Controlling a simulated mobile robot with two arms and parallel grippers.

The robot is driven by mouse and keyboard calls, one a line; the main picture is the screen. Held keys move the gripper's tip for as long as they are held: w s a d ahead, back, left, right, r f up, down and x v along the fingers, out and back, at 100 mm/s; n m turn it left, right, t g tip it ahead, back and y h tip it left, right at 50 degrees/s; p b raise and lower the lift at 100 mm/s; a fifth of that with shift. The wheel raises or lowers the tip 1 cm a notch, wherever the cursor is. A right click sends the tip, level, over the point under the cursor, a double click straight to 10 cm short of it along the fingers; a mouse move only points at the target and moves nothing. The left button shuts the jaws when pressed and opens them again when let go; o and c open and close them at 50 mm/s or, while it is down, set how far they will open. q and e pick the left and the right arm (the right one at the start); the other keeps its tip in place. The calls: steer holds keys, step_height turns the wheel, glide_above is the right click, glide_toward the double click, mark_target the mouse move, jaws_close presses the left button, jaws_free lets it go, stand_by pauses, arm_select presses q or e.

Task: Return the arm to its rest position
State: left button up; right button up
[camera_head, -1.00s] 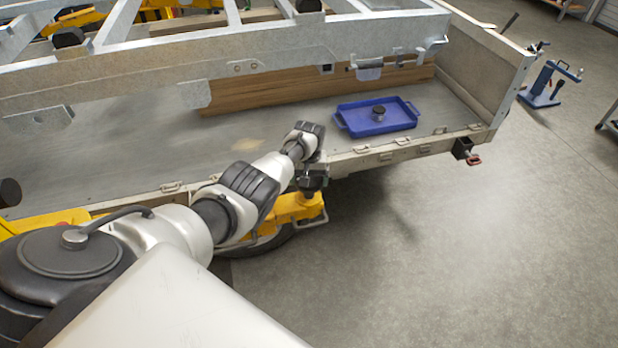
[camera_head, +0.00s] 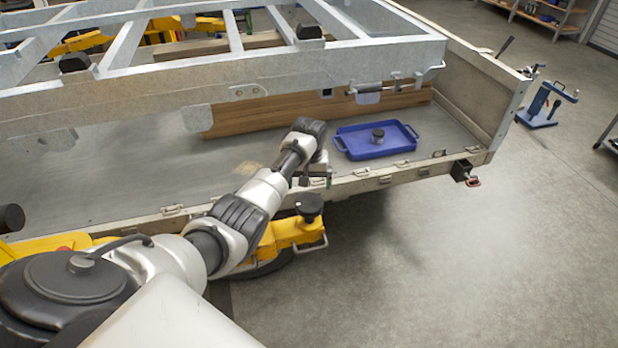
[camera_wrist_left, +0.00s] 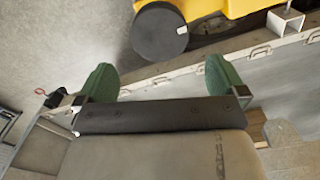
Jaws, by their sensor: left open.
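My left arm (camera_head: 248,210) reaches from the lower left toward the trailer's side wall. Its left gripper (camera_head: 319,178) is by the top edge of that wall, just left of and nearer than the blue tray (camera_head: 356,153). In the left wrist view the left gripper's two green fingers (camera_wrist_left: 160,80) stand wide apart with nothing between them. A small dark round part (camera_head: 377,136) sits on the tray, apart from the gripper. My right gripper is not in view.
The trailer side wall (camera_head: 400,172) runs close beneath the gripper. A galvanized frame (camera_head: 225,85) stands above the trailer bed at the back. A yellow part with a black knob (camera_head: 290,235) is below the arm.

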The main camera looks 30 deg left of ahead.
arm_select(q)
steer(key=shift+r, duration=0.6)
